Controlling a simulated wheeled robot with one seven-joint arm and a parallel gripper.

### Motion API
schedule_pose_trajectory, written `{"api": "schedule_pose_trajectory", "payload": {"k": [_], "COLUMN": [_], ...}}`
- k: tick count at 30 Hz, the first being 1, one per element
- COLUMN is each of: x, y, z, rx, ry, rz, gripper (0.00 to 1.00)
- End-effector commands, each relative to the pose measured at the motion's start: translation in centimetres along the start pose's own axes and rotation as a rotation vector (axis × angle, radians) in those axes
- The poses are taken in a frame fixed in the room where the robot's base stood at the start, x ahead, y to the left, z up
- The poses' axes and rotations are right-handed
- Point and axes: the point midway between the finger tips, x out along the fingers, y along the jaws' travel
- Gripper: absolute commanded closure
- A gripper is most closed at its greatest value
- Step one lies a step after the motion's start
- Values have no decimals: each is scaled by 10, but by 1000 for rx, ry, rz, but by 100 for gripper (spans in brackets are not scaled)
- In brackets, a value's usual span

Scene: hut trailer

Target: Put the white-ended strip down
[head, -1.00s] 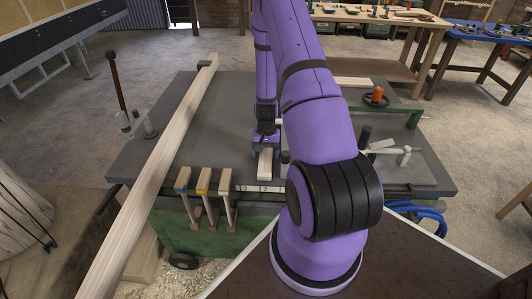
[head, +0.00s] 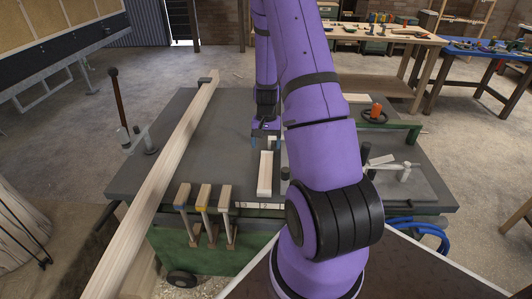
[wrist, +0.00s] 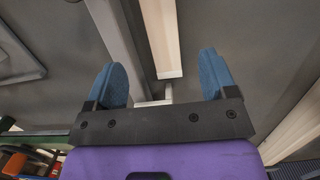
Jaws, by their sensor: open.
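A short pale strip (head: 265,174) lies flat on the grey bench top, pointing toward the front edge; its near end looks whitish. I take it for the white-ended strip. My gripper (head: 265,136) is beyond its far end, low over the bench. In the wrist view the strip (wrist: 160,34) runs up from between and ahead of the blue fingers, and my gripper (wrist: 164,82) is open with nothing between its fingers. The fingers stand clear of the strip on both sides.
A long plank (head: 165,165) lies across the left of the grey bench (head: 230,120). A vise with an orange knob (head: 376,110) is at right.

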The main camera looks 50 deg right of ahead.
Motion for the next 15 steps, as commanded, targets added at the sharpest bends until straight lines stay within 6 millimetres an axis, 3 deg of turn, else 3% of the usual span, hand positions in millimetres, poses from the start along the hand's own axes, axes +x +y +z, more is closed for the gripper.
{"api": "schedule_pose_trajectory", "payload": {"k": [5, 8, 15], "x": [-15, -36, -117], "y": [-4, -14, -55], "z": [2, 9, 52], "rx": [-10, -41, -184], "ry": [8, 27, 109], "rz": [-3, -11, -42], "gripper": [22, 22, 22]}}
